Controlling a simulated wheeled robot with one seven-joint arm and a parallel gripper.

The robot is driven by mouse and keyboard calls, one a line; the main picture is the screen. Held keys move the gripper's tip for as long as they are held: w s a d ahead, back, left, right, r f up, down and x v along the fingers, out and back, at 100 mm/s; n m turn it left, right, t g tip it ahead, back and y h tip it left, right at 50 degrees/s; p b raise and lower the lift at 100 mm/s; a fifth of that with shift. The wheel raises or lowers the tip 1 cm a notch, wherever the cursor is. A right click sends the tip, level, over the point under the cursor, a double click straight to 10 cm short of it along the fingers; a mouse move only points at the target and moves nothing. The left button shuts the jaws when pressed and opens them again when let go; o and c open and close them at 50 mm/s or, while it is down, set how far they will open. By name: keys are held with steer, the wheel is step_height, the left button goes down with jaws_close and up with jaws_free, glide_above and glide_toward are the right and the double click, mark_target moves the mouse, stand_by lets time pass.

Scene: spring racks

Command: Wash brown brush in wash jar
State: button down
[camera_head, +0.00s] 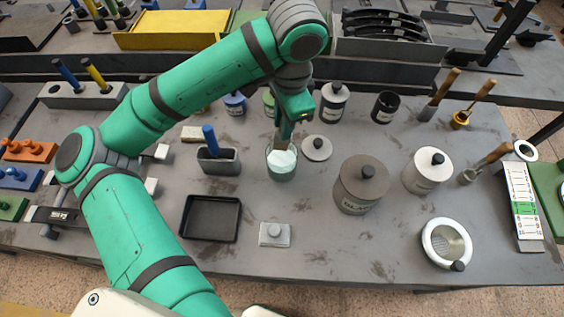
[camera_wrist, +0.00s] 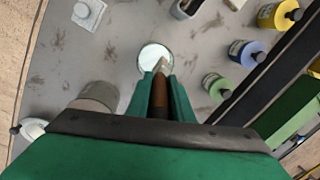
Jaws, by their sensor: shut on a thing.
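The wash jar (camera_head: 281,176) is a clear greenish glass jar, open, with pale white-green liquid in it. It stands near the middle of the table and also shows in the wrist view (camera_wrist: 149,50). My gripper (camera_head: 285,131) is directly above the jar, pointing down. In the wrist view its two green fingers are shut on the brown brush (camera_wrist: 160,97), around the brown handle. The pale brush end points down at the jar mouth. I cannot tell whether the bristles touch the liquid.
A round grey lid (camera_head: 317,147) lies right of the jar. A grey holder (camera_head: 218,164) with a blue-handled tool stands left. A large lidded canister (camera_head: 361,188) is at right. A black tray (camera_head: 210,218) and a small grey block (camera_head: 275,236) are in front.

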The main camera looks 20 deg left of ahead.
steer(key=shift+r, duration=1.95)
steer(key=shift+w, duration=0.1)
